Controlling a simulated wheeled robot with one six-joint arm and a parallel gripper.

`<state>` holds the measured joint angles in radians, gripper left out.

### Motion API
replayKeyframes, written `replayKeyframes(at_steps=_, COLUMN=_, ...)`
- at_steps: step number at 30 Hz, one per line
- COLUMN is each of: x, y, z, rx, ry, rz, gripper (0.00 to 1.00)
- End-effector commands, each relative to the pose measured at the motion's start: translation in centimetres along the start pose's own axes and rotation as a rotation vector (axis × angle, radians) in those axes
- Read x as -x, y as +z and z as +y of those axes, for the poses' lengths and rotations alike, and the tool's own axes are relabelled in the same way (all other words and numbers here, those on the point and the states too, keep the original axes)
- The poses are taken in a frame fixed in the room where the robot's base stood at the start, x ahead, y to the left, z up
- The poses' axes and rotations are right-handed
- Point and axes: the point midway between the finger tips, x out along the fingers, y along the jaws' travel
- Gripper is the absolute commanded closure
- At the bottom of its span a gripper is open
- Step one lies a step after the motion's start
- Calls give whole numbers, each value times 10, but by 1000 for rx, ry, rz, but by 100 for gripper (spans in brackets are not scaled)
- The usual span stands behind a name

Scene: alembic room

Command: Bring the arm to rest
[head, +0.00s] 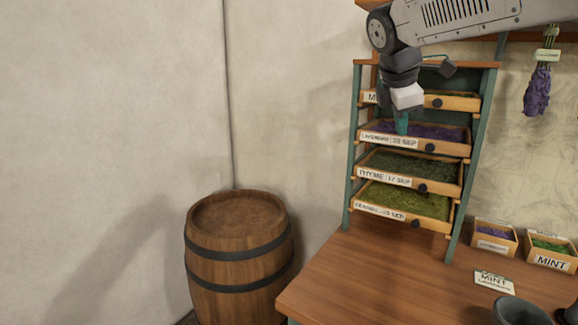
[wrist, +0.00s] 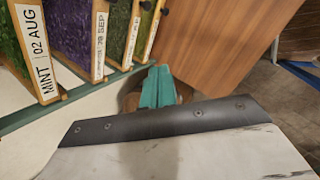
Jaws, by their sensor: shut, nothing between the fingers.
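My arm reaches in from the upper right in the head view, bent down at the wrist. My gripper (head: 401,124) points down in front of the drawer rack (head: 353,150), its teal fingers overlapping the second drawer from the top, the lavender drawer (head: 450,134). I cannot tell whether they touch it. In the wrist view my gripper (wrist: 158,84) has its fingers together with nothing between them. The mint drawer (wrist: 38,70) and the lavender drawer in the wrist view (wrist: 98,45) stand to its left.
The rack holds several labelled drawers of herbs, including thyme (head: 385,178). A wooden barrel (head: 238,250) stands left of the wooden table (head: 370,290). Small herb boxes (head: 495,240), a mint card (head: 494,283) and a dark bowl (head: 520,312) lie at right. A lavender bunch (head: 537,92) hangs above.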

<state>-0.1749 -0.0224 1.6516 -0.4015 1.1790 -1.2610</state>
Motion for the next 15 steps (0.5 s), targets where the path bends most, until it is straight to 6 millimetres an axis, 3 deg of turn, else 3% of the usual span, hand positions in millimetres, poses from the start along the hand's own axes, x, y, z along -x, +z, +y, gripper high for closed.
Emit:
replayKeyframes(at_steps=1, x=-5, y=2, z=-30, rx=-140, ry=-44, rz=17, gripper=100)
replayKeyframes(at_steps=5, x=-16, y=3, z=-112, rx=-547, ry=-170, rz=38, gripper=100)
replayKeyframes(at_steps=9, x=-24, y=4, z=-215, rx=-988, ry=-319, rz=17, gripper=100)
replayKeyframes(at_steps=15, x=-36, y=-2, z=-342, rx=-1416, ry=-476, rz=-38, gripper=100)
